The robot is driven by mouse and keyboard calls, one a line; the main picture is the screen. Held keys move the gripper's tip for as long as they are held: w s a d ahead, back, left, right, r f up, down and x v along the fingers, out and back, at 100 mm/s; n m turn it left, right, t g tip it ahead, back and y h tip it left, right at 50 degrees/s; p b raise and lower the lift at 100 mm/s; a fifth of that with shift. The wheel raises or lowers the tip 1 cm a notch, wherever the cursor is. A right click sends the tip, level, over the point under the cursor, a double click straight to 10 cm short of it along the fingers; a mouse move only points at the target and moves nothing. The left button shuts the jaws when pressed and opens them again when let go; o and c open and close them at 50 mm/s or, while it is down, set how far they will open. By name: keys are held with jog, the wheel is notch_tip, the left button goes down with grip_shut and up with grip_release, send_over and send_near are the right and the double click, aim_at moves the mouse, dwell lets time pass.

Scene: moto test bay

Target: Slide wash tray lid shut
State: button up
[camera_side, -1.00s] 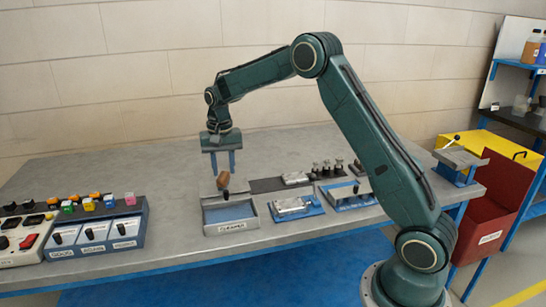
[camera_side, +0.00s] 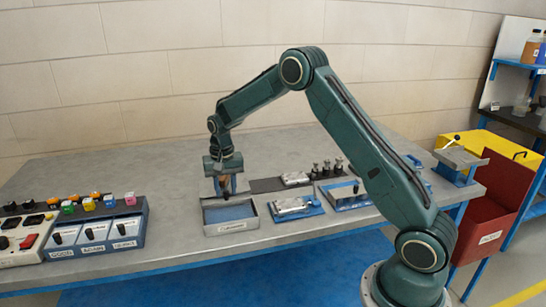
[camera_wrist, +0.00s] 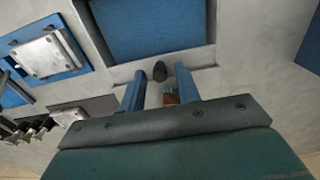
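The wash tray (camera_side: 207,217) is a grey-rimmed open box with a blue inside and a label on its front. It also shows at the top of the wrist view (camera_wrist: 215,55). My gripper (camera_side: 226,190) points down at the tray's back edge. In the wrist view, its two blue fingers (camera_wrist: 159,72) stand apart. A small brown piece (camera_wrist: 169,97) shows between them, nearer the right finger. A dark rounded knob (camera_wrist: 160,71) lies in line with the gap, beside the tray. I cannot make out the lid's outline, nor whether the fingers touch anything.
A blue fixture with a metal block (camera_side: 296,207) sits right of the tray. A dark mat with a metal part (camera_side: 295,179) and several dark upright pieces (camera_side: 327,168) lie behind it. A switch box (camera_side: 95,235) stands at the left. Bare bench separates it from the tray.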

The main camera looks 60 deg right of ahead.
jog(key=c, duration=0.7)
jog(key=shift+o, duration=0.2)
jog(key=shift+s+a, duration=0.1)
jog(key=shift+a, duration=0.05)
jog(key=shift+s+a, duration=3.05)
jog(key=o, duration=0.7)
jog(key=shift+c, duration=0.2)
jog(key=shift+r, duration=0.15)
